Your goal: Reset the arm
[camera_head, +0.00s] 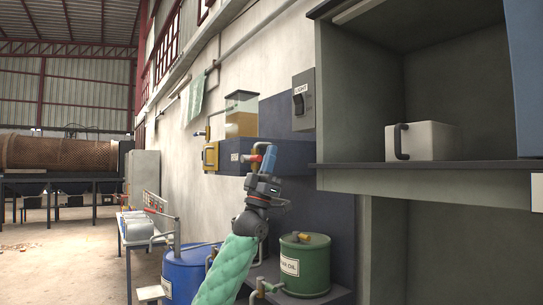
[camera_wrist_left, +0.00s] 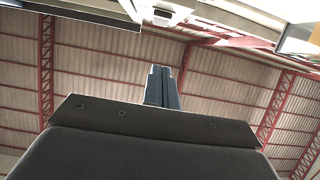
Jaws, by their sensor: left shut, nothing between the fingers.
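My left gripper (camera_head: 271,152) points upward in front of the wall shelf, at the end of my arm with its green padded sleeve. Its blue-grey fingers (camera_wrist_left: 161,72) are together, with nothing between them in the left wrist view. Behind the fingers, the wrist view shows the red roof beams and ceiling. My right gripper is not in either view.
A dark shelf (camera_head: 220,160) with a clear-and-amber container (camera_head: 241,115) is behind my gripper. A green oil drum (camera_head: 305,265) and a blue barrel (camera_head: 187,273) stand low beside my arm. A grey cabinet (camera_head: 345,180) holding a white box (camera_head: 430,141) is at the right. Floor at left is open.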

